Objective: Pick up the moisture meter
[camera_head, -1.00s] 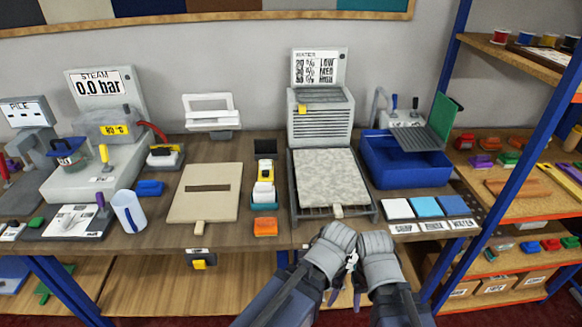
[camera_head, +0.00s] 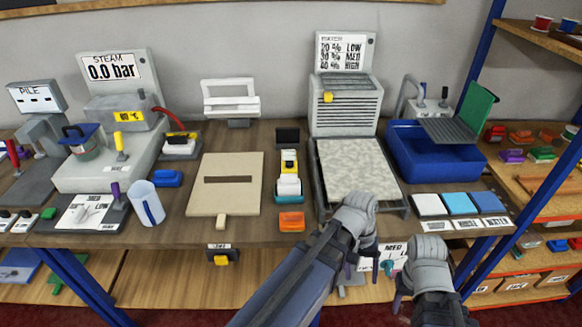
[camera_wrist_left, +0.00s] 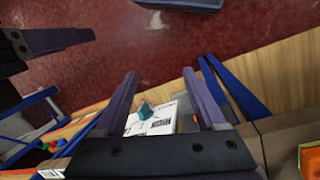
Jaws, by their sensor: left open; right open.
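A yellow and white hand-held device (camera_head: 289,163), which looks like the moisture meter, stands on the bench between the beige board and the grey tray. A small black panel (camera_head: 288,135) is behind it. My left gripper (camera_head: 362,268) is open and empty, low in front of the bench edge, to the right of and nearer than the device. Its spread fingers also show in the left wrist view (camera_wrist_left: 160,75), where I cannot make out the device. My right gripper (camera_head: 408,302) is open, further right and partly hidden by its wrist.
An orange block (camera_head: 291,221) lies in front of the device. The beige board (camera_head: 240,165) is on its left and the grey tray (camera_head: 402,205) with a speckled slab on its right. A printed card with a teal item (camera_wrist_left: 152,118) lies below the left fingers.

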